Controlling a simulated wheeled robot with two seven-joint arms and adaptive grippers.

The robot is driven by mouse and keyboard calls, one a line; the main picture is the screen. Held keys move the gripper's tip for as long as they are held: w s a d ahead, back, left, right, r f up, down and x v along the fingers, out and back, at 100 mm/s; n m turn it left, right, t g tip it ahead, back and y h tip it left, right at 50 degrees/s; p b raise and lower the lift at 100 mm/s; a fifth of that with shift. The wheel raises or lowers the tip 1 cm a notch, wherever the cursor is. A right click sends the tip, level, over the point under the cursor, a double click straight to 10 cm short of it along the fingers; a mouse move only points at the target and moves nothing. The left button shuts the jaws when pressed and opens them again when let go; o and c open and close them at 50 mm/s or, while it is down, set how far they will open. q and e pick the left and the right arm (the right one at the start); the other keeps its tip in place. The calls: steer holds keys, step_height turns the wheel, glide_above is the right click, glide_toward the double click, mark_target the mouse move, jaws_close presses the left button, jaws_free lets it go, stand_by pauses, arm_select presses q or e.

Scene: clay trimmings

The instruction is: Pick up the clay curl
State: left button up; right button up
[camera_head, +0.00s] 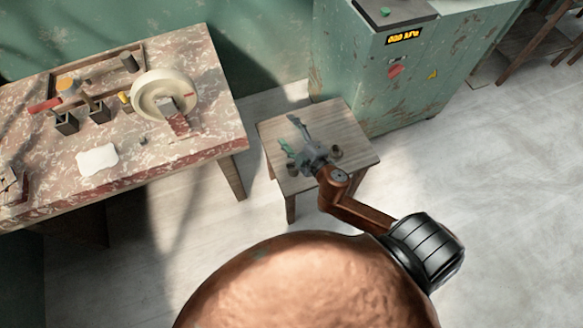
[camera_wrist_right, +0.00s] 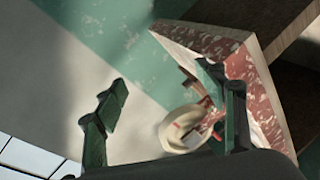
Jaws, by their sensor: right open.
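My right gripper (camera_head: 287,131) is open and empty above the small wooden table, its fingers pointing toward the workbench. In the right wrist view its two dark green fingers stand wide apart with nothing between them at close range (camera_wrist_right: 162,80). I cannot pick out the clay curl with certainty. A small dark grey lump (camera_head: 143,140) lies on the workbench (camera_head: 205,60) in front of the cream wheel, too small to identify. My left gripper is not in view.
The cream wheel (camera_head: 150,84) stands on the workbench beside a reddish block (camera_head: 178,124). A white slab (camera_head: 97,160), dark holders and tools are to its left. The small wooden table (camera_head: 350,130) stands before a green cabinet (camera_head: 365,75). The floor at right is clear.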

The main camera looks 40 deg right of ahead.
steer(key=w+a+r+n+y, duration=0.1)
steer(key=a+r+n+y, duration=0.2)
steer(key=a+n+y, duration=0.3)
steer(key=a+r+n+y, duration=0.3)
steer(key=a+n, duration=0.4)
steer(key=a, duration=0.2)
steer(key=s+a+f+n+g+y, duration=0.3)
steer(key=a+n+g, duration=0.1)
steer(key=n, duration=0.2)
steer(key=n+g+h, duration=0.8)
steer(key=n+h, duration=0.1)
steer(key=n, duration=0.1)
glide_above(294, 167)
steer(key=s+d, duration=0.2)
step_height(294, 167, down, 18)
steer(key=b+x, duration=0.3)
steer(key=x, duration=0.2)
steer(key=shift+w+a+f, duration=0.1)
steer(key=shift+a+f, duration=0.05)
steer(key=shift+f, duration=0.05)
steer(key=shift+x, duration=0.85)
steer(key=shift+w+f, duration=0.1)
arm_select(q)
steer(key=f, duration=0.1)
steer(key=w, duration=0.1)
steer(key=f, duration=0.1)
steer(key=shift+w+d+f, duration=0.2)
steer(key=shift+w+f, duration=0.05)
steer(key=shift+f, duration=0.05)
